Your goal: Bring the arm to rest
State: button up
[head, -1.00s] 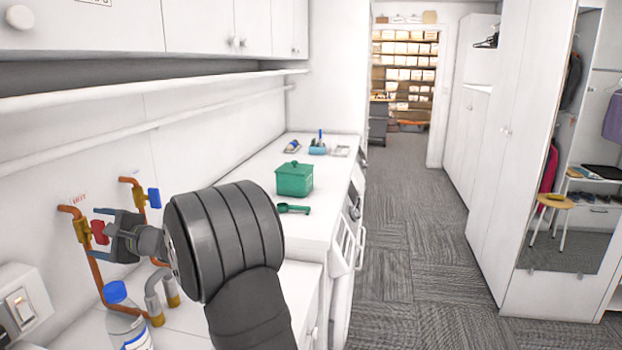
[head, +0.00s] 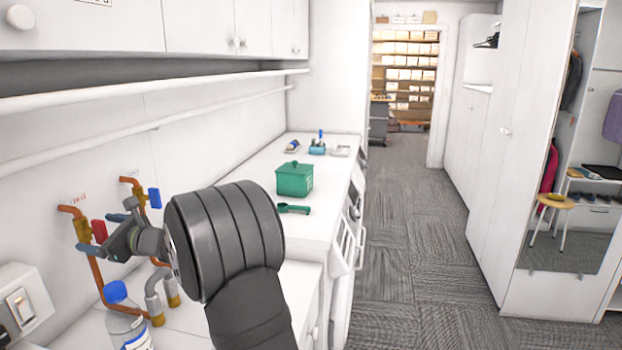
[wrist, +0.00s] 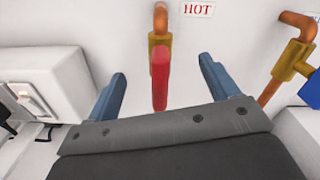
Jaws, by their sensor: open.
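My gripper (head: 103,234) is at the left in the head view, in front of the wall pipes. In the wrist view its two blue-grey fingers (wrist: 162,67) stand wide apart. The red valve handle (wrist: 160,80) shows between them, with a visible gap on each side. The handle hangs in line below its brass valve (wrist: 160,45), under a HOT label (wrist: 198,10). The red handle also shows in the head view (head: 99,229), partly behind the gripper. My wrist hides part of the piping.
A second valve with a blue handle (head: 154,198) is just right. A capped bottle (head: 127,325) stands below on the counter. A switch box (head: 22,300) is at lower left. A green box (head: 294,178) and scoop (head: 293,208) sit farther back. The carpeted aisle (head: 415,240) is clear.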

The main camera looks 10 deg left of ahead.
jog(key=shift+m, duration=0.9)
jog(key=shift+n, duration=0.3)
jog(key=n, duration=0.3)
jog(key=shift+n, duration=0.4)
jog(key=n, duration=0.3)
jog(key=shift+n, duration=1.4)
